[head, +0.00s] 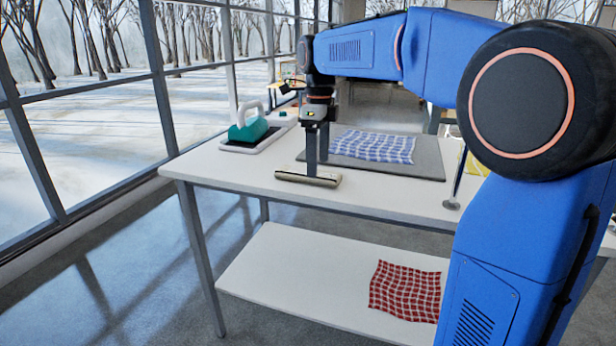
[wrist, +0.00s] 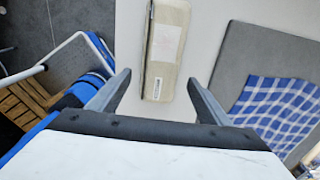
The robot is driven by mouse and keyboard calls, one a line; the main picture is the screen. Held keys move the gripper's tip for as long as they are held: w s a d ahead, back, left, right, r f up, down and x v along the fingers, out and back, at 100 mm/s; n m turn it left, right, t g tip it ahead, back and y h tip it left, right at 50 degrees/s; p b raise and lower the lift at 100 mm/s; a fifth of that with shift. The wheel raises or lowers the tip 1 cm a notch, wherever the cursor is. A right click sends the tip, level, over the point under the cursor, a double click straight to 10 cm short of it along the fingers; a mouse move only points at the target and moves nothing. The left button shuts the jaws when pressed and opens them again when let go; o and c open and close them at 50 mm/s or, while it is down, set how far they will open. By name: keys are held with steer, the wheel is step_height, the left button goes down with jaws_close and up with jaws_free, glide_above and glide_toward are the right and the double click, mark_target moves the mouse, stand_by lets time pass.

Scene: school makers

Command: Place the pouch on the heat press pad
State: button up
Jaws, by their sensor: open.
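The beige pouch (head: 295,178) lies flat on the white table near its front edge. In the wrist view the pouch (wrist: 163,75) has a dark zip-like edge and a pale patch, and lies ahead between the fingers. The grey pad (head: 428,165) lies to the right of and behind the pouch, with a blue and white checked cloth on it; the pad (wrist: 232,62) also shows in the wrist view. My gripper (head: 317,165) points down over the pouch, open and empty; the gripper (wrist: 158,78) also shows in the wrist view. I cannot tell whether the fingertips touch the pouch.
A green press with a white handle (head: 250,126) stands on the table's back left. The blue checked cloth (head: 375,146) covers part of the pad. A thin stand (head: 452,203) is at the right, near a yellow item. A red checked cloth (head: 405,290) lies on the lower shelf.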

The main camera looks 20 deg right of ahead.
steer(key=shift+a+f, duration=0.1)
steer(key=shift+f, duration=1.45)
steer(key=c, duration=1.2)
steer(key=shift+r, duration=0.1)
